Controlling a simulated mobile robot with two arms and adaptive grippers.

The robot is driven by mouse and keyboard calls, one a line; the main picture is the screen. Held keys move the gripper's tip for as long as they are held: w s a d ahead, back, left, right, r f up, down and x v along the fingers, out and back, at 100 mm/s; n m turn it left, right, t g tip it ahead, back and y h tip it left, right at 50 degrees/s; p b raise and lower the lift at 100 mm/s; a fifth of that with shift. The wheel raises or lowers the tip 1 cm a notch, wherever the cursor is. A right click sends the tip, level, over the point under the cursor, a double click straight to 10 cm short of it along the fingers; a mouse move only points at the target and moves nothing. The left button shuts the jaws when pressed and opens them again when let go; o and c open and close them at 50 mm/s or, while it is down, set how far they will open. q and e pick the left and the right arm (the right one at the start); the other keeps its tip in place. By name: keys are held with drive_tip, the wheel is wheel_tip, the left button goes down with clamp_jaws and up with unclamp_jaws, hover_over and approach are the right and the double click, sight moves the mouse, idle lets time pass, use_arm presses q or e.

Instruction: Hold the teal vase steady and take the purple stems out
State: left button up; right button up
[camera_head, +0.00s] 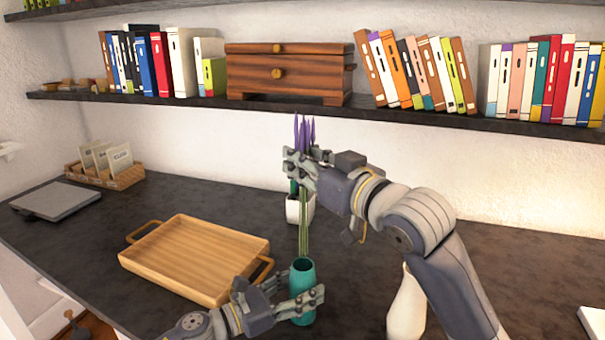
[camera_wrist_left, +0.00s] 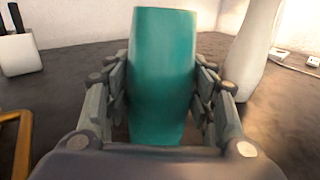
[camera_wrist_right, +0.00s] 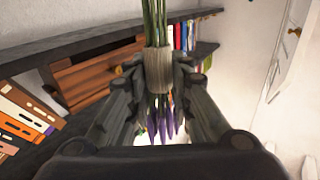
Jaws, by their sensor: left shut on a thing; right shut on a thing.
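The teal vase (camera_head: 302,277) stands upright near the front of the dark counter. My left gripper (camera_head: 304,303) is shut around its body; the left wrist view shows the vase (camera_wrist_left: 163,80) between both fingers. My right gripper (camera_head: 303,168) is high above the vase, shut on the purple stems (camera_head: 304,232). Their purple tips point up, and the green stalks hang down to the vase mouth. In the right wrist view, the stems (camera_wrist_right: 156,22) pass through a pale band between the fingers. No stalks show above the rim in the left wrist view; the lower ends are not clear.
A wooden tray (camera_head: 190,262) lies left of the vase. A white pot (camera_head: 293,209) stands behind the stems, and a white vase (camera_head: 406,308) stands to the right. A shelf (camera_head: 240,101) with books and a wooden chest (camera_head: 290,72) runs above the counter.

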use_arm(q)
drive_tip(key=o, duration=1.3)
drive_tip(key=v, duration=1.2)
